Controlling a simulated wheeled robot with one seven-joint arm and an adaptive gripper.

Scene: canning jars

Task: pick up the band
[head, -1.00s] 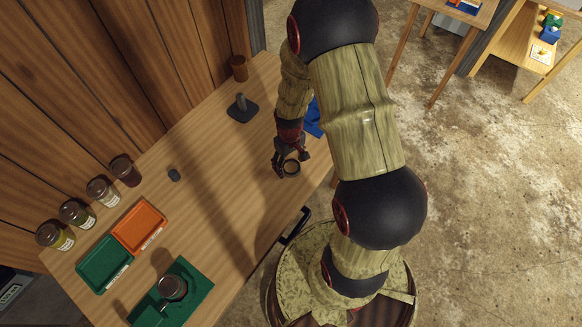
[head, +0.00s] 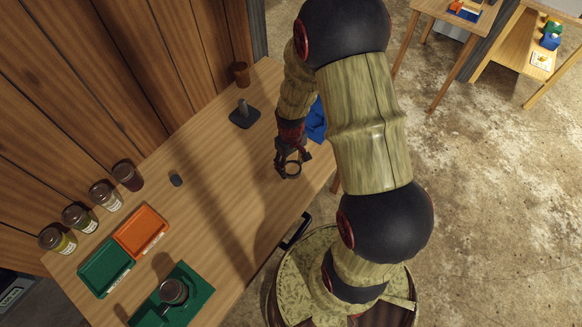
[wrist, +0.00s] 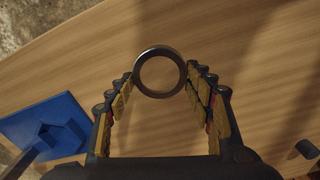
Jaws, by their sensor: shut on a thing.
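The band is a dark metal ring. In the wrist view the band (wrist: 137,82) sits between the two fingertips of my gripper (wrist: 160,78), which touch it on both sides. In the head view the band (head: 292,176) shows at the tips of my gripper (head: 287,165), over the right part of the wooden table (head: 225,215). My gripper is shut on the band. I cannot tell for sure how far the band is above the table.
A blue stand (wrist: 40,128) lies left of my gripper in the wrist view. In the head view, a dark base with a post (head: 244,115) and a brown cup (head: 240,74) stand farther back. Green (head: 85,274) and orange (head: 150,245) trays, jars (head: 128,178) and a green fixture (head: 200,290) are left.

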